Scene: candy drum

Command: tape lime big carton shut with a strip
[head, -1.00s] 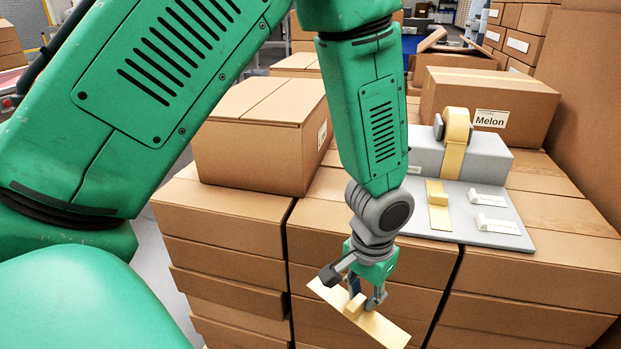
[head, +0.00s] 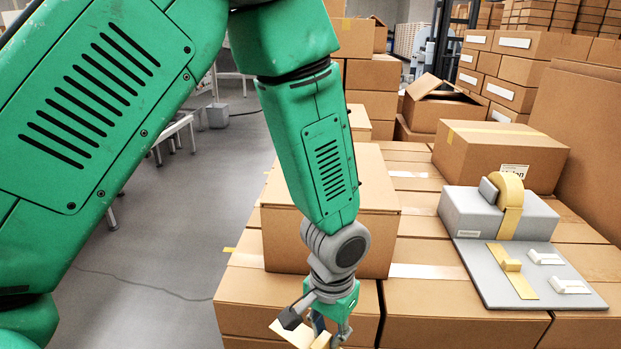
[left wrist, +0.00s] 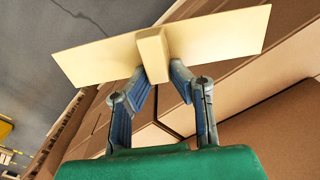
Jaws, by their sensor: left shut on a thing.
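My left gripper (head: 318,334) is shut on the tab of a tan tape strip (head: 286,333) at the bottom of the head view. In the left wrist view the strip (left wrist: 95,62) stretches out to both sides of its tab (left wrist: 153,52), held between the fingers (left wrist: 155,76). A big closed brown carton (head: 382,228) stands behind my left arm, which hides much of it. No name label shows on it, so I cannot tell whether it is the lime one. My right gripper is out of view.
A grey tape dispenser (head: 462,212) with a tape roll (head: 512,188) stands at the right.

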